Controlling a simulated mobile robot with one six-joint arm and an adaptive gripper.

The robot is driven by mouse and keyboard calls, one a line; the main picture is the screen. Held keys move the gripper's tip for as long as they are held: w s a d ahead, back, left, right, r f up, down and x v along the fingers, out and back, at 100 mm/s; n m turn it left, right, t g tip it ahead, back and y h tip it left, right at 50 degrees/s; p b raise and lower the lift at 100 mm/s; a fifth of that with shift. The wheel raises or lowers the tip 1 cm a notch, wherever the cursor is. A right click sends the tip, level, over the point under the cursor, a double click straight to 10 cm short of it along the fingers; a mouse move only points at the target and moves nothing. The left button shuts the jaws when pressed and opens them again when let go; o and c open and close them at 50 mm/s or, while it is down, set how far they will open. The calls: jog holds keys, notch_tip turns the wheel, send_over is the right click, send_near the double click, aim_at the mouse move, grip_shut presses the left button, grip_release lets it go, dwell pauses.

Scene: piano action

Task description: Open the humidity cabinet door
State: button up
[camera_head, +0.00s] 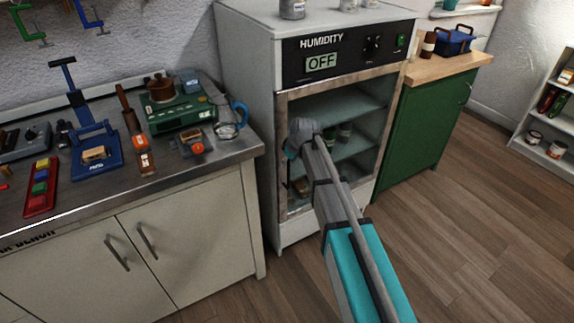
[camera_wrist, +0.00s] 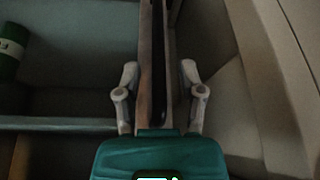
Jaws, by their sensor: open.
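The humidity cabinet (camera_head: 247,120) is a white upright unit with a black panel reading HUMIDITY and OFF. Its door (camera_head: 340,80) has a tan frame around a glass pane and looks shut, with shelves showing through it. My gripper (camera_head: 300,135) is at the door's left side in the head view, partly hidden by my own arm. In the wrist view my gripper (camera_wrist: 159,75) is open, with one finger on each side of a vertical tan and dark strip (camera_wrist: 152,60) at the door's edge. I cannot tell whether the fingers touch it.
A steel-topped bench (camera_head: 230,157) with tools stands left of the cabinet. A green cupboard (camera_head: 425,120) with a wooden top stands to its right. Several jars stand on top of the cabinet. A green can (camera_wrist: 10,50) shows inside. The wooden floor (camera_head: 480,220) in front is clear.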

jog(key=shift+f, duration=0.1)
jog(key=shift+c, duration=0.3)
grip_shut()
